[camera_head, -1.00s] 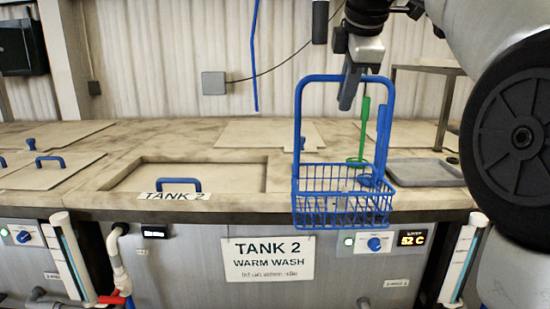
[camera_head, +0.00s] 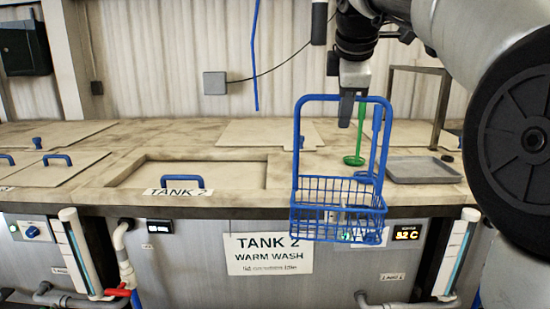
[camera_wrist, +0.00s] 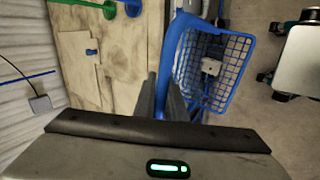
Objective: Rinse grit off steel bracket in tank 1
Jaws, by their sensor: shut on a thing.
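My gripper (camera_head: 346,108) is shut on the top bar of the tall handle of a blue wire basket (camera_head: 310,222). The basket hangs roughly level in front of the counter's front edge, to the right of the tank 2 sign. In the wrist view the fingers (camera_wrist: 161,98) meet the handle and the basket (camera_wrist: 238,50) hangs beyond them. A small pale grey piece (camera_wrist: 210,66) lies in the basket; I cannot tell clearly whether it is the steel bracket. No tank 1 label is readable.
Tank 2's lid (camera_head: 140,178) is closed, with a blue handle (camera_head: 180,182). More closed lids (camera_head: 50,170) lie at left. A grey tray (camera_head: 425,170) and a frame (camera_head: 440,110) stand at right. A blue cord (camera_head: 255,60) hangs at the back.

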